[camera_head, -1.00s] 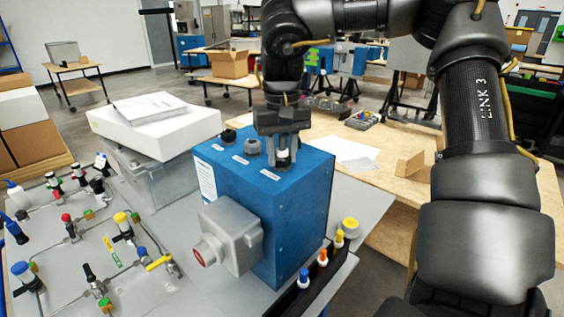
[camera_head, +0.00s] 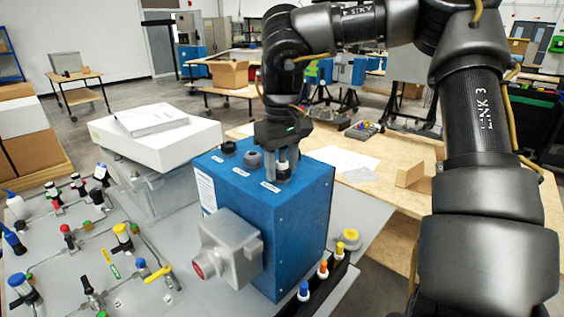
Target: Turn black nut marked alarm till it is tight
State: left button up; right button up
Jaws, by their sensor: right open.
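A blue box (camera_head: 292,225) stands upright on a grey panel. On its top are a black nut (camera_head: 228,148), a dark grey nut (camera_head: 252,158) and a third fitting (camera_head: 283,171) mostly hidden by my right gripper. Small white labels lie in front of them, too small to read, so I cannot tell which is marked alarm. My right gripper (camera_head: 281,173) points straight down over the third fitting, with its open fingers on either side of it. Whether they touch it is unclear. My left gripper is out of view.
A grey housing with a red button (camera_head: 228,250) juts from the box's front. A white case (camera_head: 155,140) stands behind left. Valves and pipes cover the panel at left. A wooden table (camera_head: 400,205) is behind.

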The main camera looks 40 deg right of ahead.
jog(key=n, duration=0.3)
jog(key=shift+r+n+p, duration=0.15)
jog(key=shift+n+p, duration=0.2)
jog(key=shift+n, duration=0.05)
jog(key=n+p, duration=0.1)
jog(key=n, duration=0.4)
jog(key=n+p, duration=0.1)
jog(key=n, duration=0.4)
jog(key=shift+n, duration=0.4)
jog(key=n+p, duration=0.1)
jog(key=n, duration=0.3)
jog(key=shift+n, duration=0.4)
jog(key=shift+c, duration=0.5)
